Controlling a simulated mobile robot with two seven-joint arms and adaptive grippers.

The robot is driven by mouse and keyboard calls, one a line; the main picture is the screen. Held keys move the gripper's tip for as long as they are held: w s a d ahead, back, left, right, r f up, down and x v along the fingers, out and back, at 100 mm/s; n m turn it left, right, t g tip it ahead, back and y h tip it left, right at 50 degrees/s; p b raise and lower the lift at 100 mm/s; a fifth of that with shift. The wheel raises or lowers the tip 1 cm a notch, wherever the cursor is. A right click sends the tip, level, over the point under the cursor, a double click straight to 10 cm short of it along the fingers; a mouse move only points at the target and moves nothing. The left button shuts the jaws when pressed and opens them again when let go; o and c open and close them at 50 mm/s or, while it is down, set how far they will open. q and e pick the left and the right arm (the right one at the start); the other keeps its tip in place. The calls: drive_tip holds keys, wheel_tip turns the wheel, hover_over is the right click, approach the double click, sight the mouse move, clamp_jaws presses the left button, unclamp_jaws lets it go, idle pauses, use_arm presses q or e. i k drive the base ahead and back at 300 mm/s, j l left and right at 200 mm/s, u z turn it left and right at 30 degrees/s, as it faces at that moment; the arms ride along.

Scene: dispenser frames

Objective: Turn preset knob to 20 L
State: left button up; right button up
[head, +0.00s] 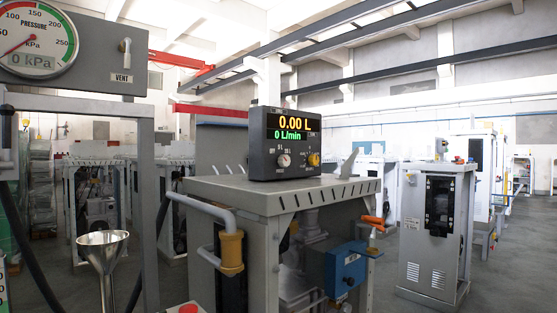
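The dark control box (285,143) stands on top of the grey dispenser frame in the middle of the head view. Its display (292,127) reads 0.00 L in yellow and 0 L/min in green. A small white round knob (284,160) is on the lower left of its face, with small markings around it that look like OFF and litre values; it appears to be the preset knob. Its pointer direction is too small to tell. A yellow knob (313,159) sits to its right. Neither of my grippers is in view.
A pressure gauge (35,40) reading 0 kPa and a vent lever (124,50) are on a panel at left. A metal funnel (103,248) stands below. An orange handle (373,220) and blue box (345,270) are on the frame's right. Grey floor lies to the right.

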sight(284, 160)
drive_tip(key=i+l+u, duration=0.25)
drive_tip(key=l, duration=0.15)
drive_tip(key=i+l+u, duration=0.2)
drive_tip(key=l, duration=0.25)
drive_tip(key=i+l+u, duration=0.25)
drive_tip(key=l, duration=0.2)
drive_tip(key=l+u, duration=0.25)
drive_tip(key=l, duration=0.25)
drive_tip(key=i+l+u, duration=0.2)
drive_tip(key=l, duration=0.3)
drive_tip(key=l+u, duration=0.25)
drive_tip(key=l, duration=0.3)
